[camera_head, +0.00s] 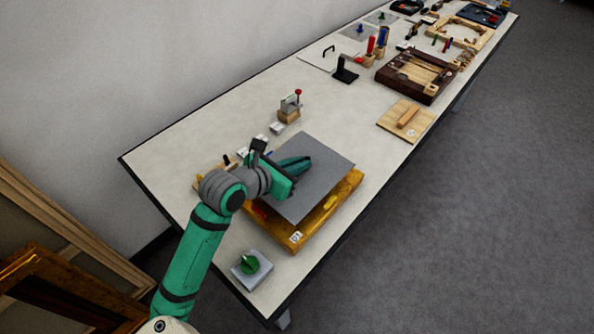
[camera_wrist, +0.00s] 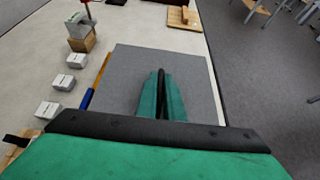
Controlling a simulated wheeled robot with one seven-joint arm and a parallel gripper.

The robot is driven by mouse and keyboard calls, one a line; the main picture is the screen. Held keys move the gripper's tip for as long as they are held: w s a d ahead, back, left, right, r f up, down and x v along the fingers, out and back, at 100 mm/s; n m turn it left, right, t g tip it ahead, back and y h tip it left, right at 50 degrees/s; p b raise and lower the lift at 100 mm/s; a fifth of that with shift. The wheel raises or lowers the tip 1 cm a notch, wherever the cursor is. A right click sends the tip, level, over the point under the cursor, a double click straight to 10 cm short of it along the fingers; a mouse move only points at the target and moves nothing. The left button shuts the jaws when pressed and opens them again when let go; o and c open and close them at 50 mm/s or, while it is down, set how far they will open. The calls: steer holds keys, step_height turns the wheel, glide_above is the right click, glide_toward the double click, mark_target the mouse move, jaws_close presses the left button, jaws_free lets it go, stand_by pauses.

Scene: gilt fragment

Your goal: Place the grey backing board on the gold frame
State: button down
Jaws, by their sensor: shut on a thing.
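The grey backing board (camera_head: 322,156) is a flat grey square in the head view. It lies over the gold frame (camera_head: 333,204), whose front and right sides show past it, and looks slightly turned against it. I cannot tell if the board rests on the frame or is held just above it. My gripper (camera_head: 303,164) is over the board's middle, its green fingers close together and shut on the board's grip, which the fingers hide. In the wrist view the board (camera_wrist: 130,75) spreads around my gripper (camera_wrist: 162,75), and a strip of gold frame (camera_wrist: 103,75) shows at its left.
A grey block with a green knob (camera_head: 251,268) stands near the table's front corner. A clamp-like device with a red knob (camera_head: 290,105) stands behind the frame. Small white blocks (camera_wrist: 62,82) lie left of the board. A wooden board with a bar (camera_head: 406,120) lies further right.

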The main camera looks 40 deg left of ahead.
steer(key=shift+a+f, duration=0.2)
steer(key=shift+f, duration=0.75)
steer(key=shift+a+f, duration=0.15)
steer(key=shift+f, duration=0.8)
steer(key=shift+f, duration=0.4)
steer(key=c, duration=1.9)
jaws_free()
steer(key=shift+r, duration=0.1)
steer(key=shift+r, duration=0.35)
steer(key=v, duration=1.2)
steer(key=shift+s, duration=0.1)
steer(key=shift+a+f, duration=0.1)
